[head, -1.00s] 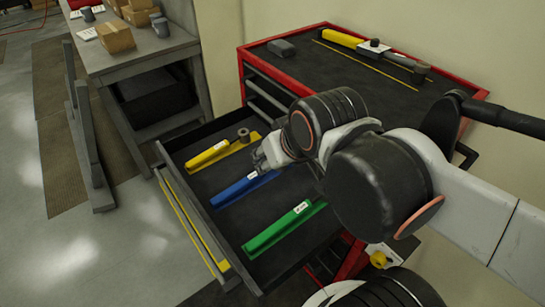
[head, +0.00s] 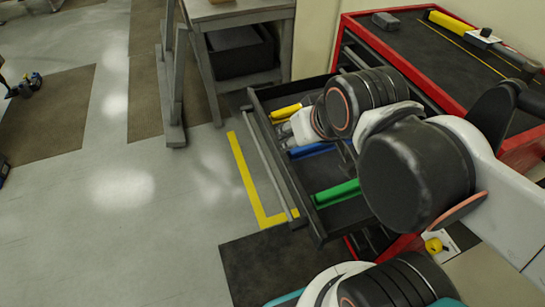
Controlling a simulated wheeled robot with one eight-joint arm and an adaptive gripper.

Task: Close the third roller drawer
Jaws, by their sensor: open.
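A dark drawer (head: 338,217) stands pulled out of the red roller cabinet (head: 348,30), its front facing left in the head view. A long grey handle bar (head: 267,165) runs along its front. Inside lie a yellow tool (head: 286,111), a blue tool (head: 312,150) and a green tool (head: 337,193). My gripper (head: 286,134) is open, over the front part of the drawer, near the yellow and blue tools. My arm hides the drawer's rear. I cannot tell whether the gripper touches anything.
A grey workbench (head: 238,12) stands behind, with a dark bin (head: 240,52) on its lower shelf. A yellow floor line (head: 243,175) and a dark mat (head: 250,275) lie before the drawer. Open floor spreads left. Several items lie on the cabinet top.

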